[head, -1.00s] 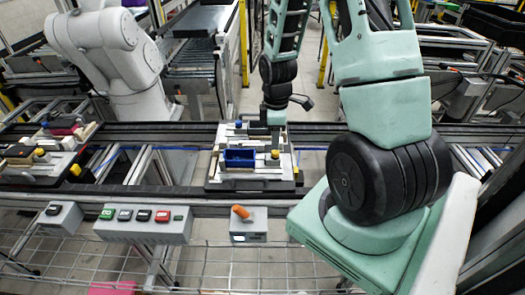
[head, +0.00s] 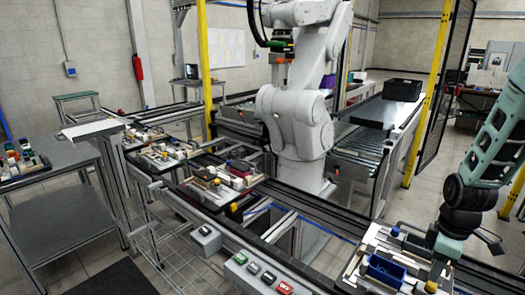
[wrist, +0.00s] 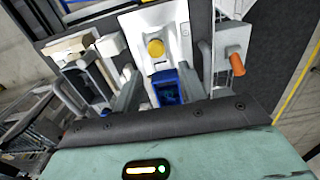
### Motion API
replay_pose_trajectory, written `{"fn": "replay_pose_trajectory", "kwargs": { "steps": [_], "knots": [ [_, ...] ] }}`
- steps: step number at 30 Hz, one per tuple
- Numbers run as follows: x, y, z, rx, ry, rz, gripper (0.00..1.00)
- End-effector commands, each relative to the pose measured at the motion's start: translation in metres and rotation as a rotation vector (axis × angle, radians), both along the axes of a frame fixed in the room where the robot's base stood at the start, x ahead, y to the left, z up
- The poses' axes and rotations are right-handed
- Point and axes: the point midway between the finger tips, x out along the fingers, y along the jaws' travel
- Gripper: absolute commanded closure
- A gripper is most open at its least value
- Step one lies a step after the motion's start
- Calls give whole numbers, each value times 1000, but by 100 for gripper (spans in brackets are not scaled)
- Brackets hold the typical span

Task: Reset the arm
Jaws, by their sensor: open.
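My gripper (head: 442,262) is at the lower right of the head view, pointing down over a pallet fixture (head: 352,270). It stands just right of a blue open box (head: 386,268) on that fixture. In the wrist view my gripper (wrist: 160,90) has its two grey fingers spread apart. A blue part (wrist: 167,92) shows in the gap between them, below a yellow knob (wrist: 155,48). No finger is seen closed on it; whether a finger touches it I cannot tell. The gripper's lower end is partly cut off in the head view.
A white robot arm (head: 300,120) stands behind the conveyor. More loaded pallets (head: 222,185) sit along the line to the left. A button box (head: 255,272) is on the front rail. An orange handle (wrist: 237,65) is right of the fingers in the wrist view.

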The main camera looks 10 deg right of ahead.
Motion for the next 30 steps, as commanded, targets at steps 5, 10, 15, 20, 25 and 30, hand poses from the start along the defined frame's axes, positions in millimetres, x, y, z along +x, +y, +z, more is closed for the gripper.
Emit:
{"fn": "replay_pose_trajectory", "kwargs": {
  "steps": [5,10,15,20,25,30],
  "knots": [
    [16,71,17,20,-20,5,58],
    [8,163,40,46,-23,-7,58],
    [-27,243,59,62,-16,-16,58],
    [-77,300,72,65,-7,-23,58],
    [-126,331,79,57,0,-33,58],
    [-149,341,82,52,3,-43,58]
  ]
}}
